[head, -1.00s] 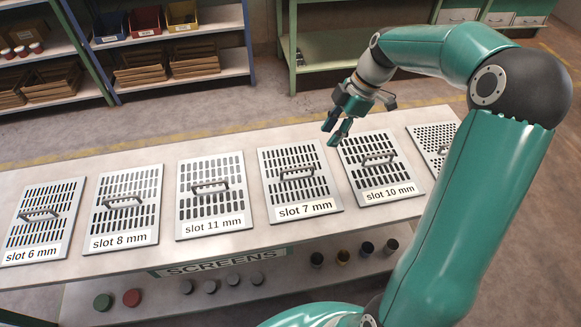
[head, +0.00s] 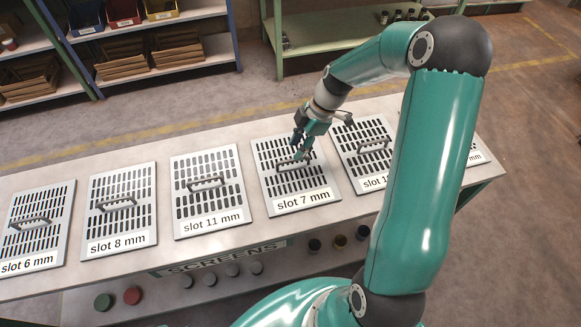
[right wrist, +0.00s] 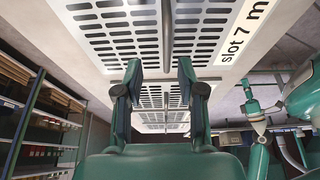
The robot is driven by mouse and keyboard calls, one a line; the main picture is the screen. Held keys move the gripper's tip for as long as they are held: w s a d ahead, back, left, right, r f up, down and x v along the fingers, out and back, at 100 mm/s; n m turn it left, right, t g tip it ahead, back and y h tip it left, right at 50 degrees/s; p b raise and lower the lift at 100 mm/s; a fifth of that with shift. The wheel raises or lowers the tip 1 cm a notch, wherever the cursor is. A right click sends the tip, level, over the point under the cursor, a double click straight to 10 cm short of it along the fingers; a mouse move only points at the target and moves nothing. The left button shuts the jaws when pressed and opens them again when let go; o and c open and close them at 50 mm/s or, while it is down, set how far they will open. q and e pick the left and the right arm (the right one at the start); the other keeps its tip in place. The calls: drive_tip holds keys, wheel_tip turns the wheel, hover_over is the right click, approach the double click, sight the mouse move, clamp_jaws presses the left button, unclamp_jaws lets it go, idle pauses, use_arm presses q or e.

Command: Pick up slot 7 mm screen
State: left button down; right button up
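The slot 7 mm screen (head: 271,184) is a light metal plate with rows of slots, a dark bar handle (head: 283,166) and a printed label, flat on the bench. My right gripper (head: 298,155) is low over it, with its fingers at the handle. In the right wrist view, the right gripper (right wrist: 158,75) has its two fingers apart, and the handle (right wrist: 165,30) shows as a dark bar in line with the gap between them. The fingers do not appear closed on it. The slot 7 mm screen (right wrist: 215,52) fills the top there. I cannot make out my left gripper.
The slot 11 mm screen (head: 180,212), slot 8 mm screen (head: 93,222) and slot 6 mm screen (head: 15,250) lie to the left on the bench (head: 255,236). Another screen (head: 350,150) lies close on the right, partly behind my arm. Shelves (head: 190,82) stand behind.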

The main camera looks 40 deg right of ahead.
sight(292, 160)
drive_tip(key=x, duration=0.1)
drive_tip(key=p+x, duration=0.1)
drive_tip(key=x, duration=0.2)
drive_tip(key=shift+s+a+f+p, duration=0.2)
drive_tip(key=shift+s+f+p, duration=0.05)
drive_tip(key=shift+s+p, duration=0.05)
drive_tip(key=shift+w+a+f, duration=0.1)
drive_tip(key=shift+a+f, duration=0.05)
drive_tip(key=shift+f, duration=0.35)
clamp_jaws()
